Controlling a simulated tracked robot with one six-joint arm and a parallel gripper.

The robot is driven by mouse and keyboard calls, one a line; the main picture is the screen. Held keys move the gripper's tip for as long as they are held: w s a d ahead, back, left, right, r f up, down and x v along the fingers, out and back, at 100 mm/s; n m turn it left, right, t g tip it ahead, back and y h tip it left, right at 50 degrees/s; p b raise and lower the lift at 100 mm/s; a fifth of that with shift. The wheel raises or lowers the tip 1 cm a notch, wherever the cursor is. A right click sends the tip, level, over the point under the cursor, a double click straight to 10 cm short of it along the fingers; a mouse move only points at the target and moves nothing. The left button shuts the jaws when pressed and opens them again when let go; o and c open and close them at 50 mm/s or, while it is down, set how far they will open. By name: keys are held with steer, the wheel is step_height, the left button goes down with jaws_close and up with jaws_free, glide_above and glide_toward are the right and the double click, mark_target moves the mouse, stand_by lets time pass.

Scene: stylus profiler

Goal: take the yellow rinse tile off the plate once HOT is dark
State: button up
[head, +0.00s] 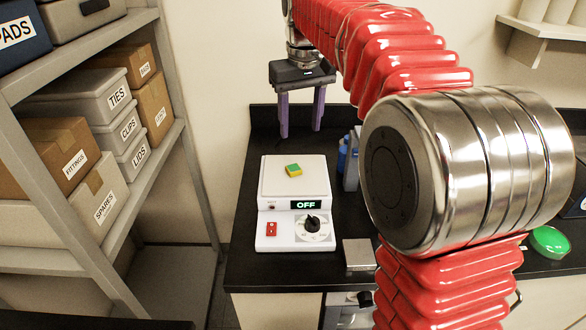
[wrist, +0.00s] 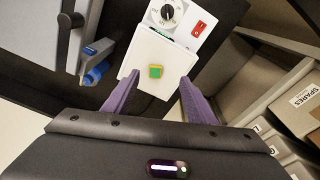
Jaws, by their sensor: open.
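A small tile (head: 293,170), green on top with yellow at its edges, lies on the white top plate (head: 273,187) of the hot plate unit. It also shows in the wrist view (wrist: 155,71), between my fingertips in the picture. The unit's display (head: 306,205) reads OFF. The small HOT lamp (head: 272,207) left of it looks dark, though it is tiny here. My gripper (head: 300,133) is open and empty, its two purple fingers pointing down above and behind the plate. In the wrist view my gripper (wrist: 160,77) has its fingers spread to either side of the tile.
The unit's front has a red switch (head: 271,229) and a black dial (head: 312,224). A grey and blue item (head: 350,160) stands close right of the plate. A small grey block (head: 358,254) lies in front right. Shelves with labelled boxes (head: 108,95) stand left. A green round thing (head: 550,241) is far right.

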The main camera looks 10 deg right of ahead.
steer(key=g, duration=0.1)
glide_above(294, 168)
step_height(294, 168, down, 3)
steer(key=shift+w+f+n, duration=0.1)
steer(key=shift+w+n, duration=0.05)
steer(key=shift+n, duration=0.15)
steer(key=shift+f, duration=4.35)
steer(key=shift+f, duration=2.6)
steer(key=shift+c, duration=0.7)
steer(key=c, duration=1.1)
